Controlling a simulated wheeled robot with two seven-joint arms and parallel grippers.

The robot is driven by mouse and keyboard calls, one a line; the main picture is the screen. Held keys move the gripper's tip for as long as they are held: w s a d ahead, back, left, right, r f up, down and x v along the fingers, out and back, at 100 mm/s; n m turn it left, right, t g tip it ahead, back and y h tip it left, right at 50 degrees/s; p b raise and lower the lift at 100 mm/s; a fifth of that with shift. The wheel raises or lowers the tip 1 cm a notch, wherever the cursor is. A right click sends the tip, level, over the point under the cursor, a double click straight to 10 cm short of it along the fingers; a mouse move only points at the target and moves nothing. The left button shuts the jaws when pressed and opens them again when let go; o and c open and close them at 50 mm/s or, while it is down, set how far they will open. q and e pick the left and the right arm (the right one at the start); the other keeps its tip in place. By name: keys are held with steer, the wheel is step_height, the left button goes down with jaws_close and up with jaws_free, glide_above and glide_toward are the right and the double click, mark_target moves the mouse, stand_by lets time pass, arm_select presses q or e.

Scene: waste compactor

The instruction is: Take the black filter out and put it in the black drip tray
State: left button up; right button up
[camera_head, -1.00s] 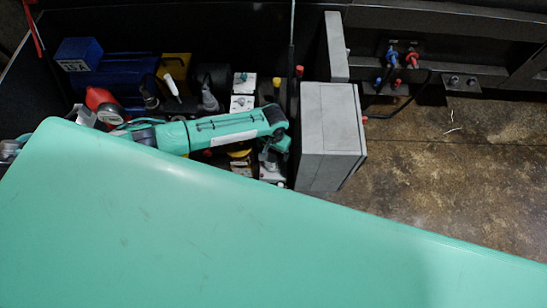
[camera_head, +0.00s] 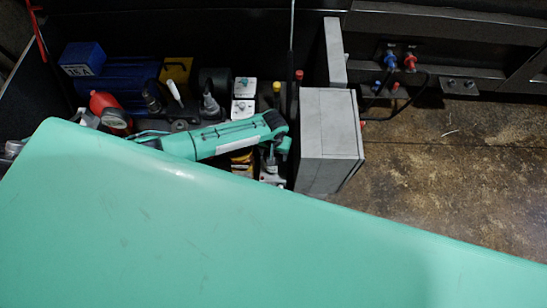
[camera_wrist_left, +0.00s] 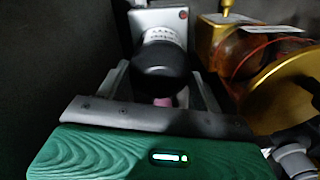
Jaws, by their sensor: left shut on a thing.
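The black filter (camera_wrist_left: 163,68) is a dark round cylinder between the two fingers of my left gripper (camera_wrist_left: 160,88) in the left wrist view. A white ring with small print sits directly behind it, against a light grey block (camera_wrist_left: 150,18). I cannot tell whether the filter is still joined to the ring. My left gripper (camera_head: 270,160) also shows in the head view, small and dim below the end of my green arm, left of a grey box. The filter is hidden there. I cannot make out the black drip tray. My right gripper is out of view.
A grey box (camera_head: 328,135) stands right beside my left wrist. Yellow-gold round parts (camera_wrist_left: 285,85) crowd the right of the wrist view. A blue motor (camera_head: 120,78) and a red gauge (camera_head: 106,106) stand to the left. Brown floor (camera_head: 450,170) lies open at right.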

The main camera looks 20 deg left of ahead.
arm_select(q)
steer(key=shift+r+n+p, duration=0.2)
steer(key=shift+n+p, duration=0.3)
steer(key=shift+n, duration=0.3)
steer(key=shift+f+n, duration=0.15)
steer(key=shift+n, duration=0.15)
steer(key=shift+r+n+p, duration=0.2)
steer(key=shift+n+p, duration=0.3)
steer(key=shift+p, duration=0.1)
steer(key=shift+n+p, duration=0.7)
steer(key=shift+n, duration=0.2)
steer(key=shift+n+p, duration=0.5)
steer(key=shift+n, duration=0.4)
steer(key=shift+f+n, duration=0.2)
steer(key=shift+n, duration=0.1)
